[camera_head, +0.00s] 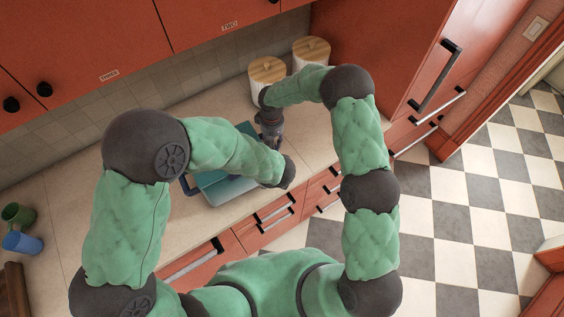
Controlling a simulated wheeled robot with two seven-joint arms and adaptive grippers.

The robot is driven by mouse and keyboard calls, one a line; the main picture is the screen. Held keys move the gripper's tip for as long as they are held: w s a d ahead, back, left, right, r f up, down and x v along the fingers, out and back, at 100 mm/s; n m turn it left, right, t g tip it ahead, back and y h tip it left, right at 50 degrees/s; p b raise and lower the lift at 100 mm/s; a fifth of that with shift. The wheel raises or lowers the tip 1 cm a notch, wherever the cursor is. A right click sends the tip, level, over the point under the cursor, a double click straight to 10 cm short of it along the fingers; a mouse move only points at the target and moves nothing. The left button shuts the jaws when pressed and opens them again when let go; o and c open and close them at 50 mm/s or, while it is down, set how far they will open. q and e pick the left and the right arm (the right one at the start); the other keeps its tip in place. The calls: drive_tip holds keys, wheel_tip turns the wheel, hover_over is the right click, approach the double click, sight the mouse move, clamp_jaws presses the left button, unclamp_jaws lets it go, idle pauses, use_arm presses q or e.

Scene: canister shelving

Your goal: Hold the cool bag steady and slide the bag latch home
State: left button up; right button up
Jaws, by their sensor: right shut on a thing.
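The cool bag (214,188) is a teal-blue box on the counter, largely covered by my left forearm. A dark blue piece shows at its left end. My right gripper (270,141) points down at the bag's far right side and is shut on it; its fingertips are partly hidden. My left arm reaches across the bag from the left, its dark wrist over the bag's right end, and hides its own gripper. I cannot make out the bag latch.
Two white canisters with wooden lids (266,70) (311,50) stand at the back of the counter (178,224). A green mug (17,215) and a blue cup (22,242) stand far left. Red cupboards (100,50) hang above the tiled wall. Checkered floor lies right.

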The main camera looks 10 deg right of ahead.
drive_tip(key=shift+s+f, duration=0.35)
drive_tip(key=shift+f, duration=0.05)
drive_tip(key=o, duration=1)
drive_tip(key=shift+o, duration=0.7)
drive_tip(key=shift+w+r, duration=0.1)
drive_tip(key=shift+w, duration=0.2)
drive_tip(key=shift+r, duration=0.25)
drive_tip(key=shift+w+r, duration=0.15)
drive_tip(key=shift+r, duration=0.15)
wheel_tip(320, 180, up, 11)
drive_tip(key=shift+r, duration=0.1)
